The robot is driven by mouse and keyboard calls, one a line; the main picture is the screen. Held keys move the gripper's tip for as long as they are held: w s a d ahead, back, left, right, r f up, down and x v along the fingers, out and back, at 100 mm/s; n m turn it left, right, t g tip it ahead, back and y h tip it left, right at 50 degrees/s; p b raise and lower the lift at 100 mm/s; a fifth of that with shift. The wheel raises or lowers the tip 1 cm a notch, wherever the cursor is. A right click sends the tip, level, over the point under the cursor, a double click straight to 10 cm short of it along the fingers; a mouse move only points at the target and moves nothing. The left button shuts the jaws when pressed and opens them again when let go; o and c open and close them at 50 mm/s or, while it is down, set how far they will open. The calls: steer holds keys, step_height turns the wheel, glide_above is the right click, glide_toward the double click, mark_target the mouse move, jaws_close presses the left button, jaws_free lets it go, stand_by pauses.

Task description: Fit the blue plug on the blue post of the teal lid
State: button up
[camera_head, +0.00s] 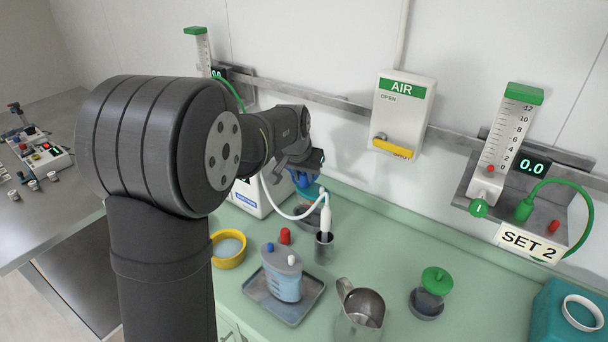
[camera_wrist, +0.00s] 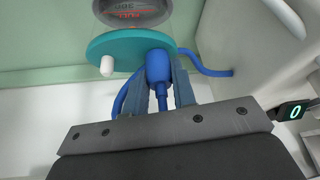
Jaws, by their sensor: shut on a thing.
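My gripper (camera_wrist: 161,92) is shut on the blue plug (camera_wrist: 157,66), with one finger on each side of it. A blue hose (camera_wrist: 210,71) is joined to the plug. The teal lid (camera_wrist: 118,47) lies just beyond the fingers, on a container with dark grey and red markings. A white post (camera_wrist: 107,66) stands at the lid's left edge. The plug overlaps the lid's near edge; no blue post shows apart from it, and I cannot tell whether they touch. In the head view my gripper (camera_head: 306,172) is over the teal lid (camera_head: 313,191), partly hidden by my arm.
A white unit (camera_head: 246,197) stands left of the teal-lidded container. A cup with a white wand (camera_head: 325,246) is close to its right.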

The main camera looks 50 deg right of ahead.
mark_target(304, 174)
steer(key=o, duration=1)
steer(key=shift+o, duration=0.2)
steer(key=shift+r, duration=3.45)
steer(key=shift+f, duration=0.1)
steer(key=shift+f, duration=3.45)
steer(key=shift+r, duration=0.1)
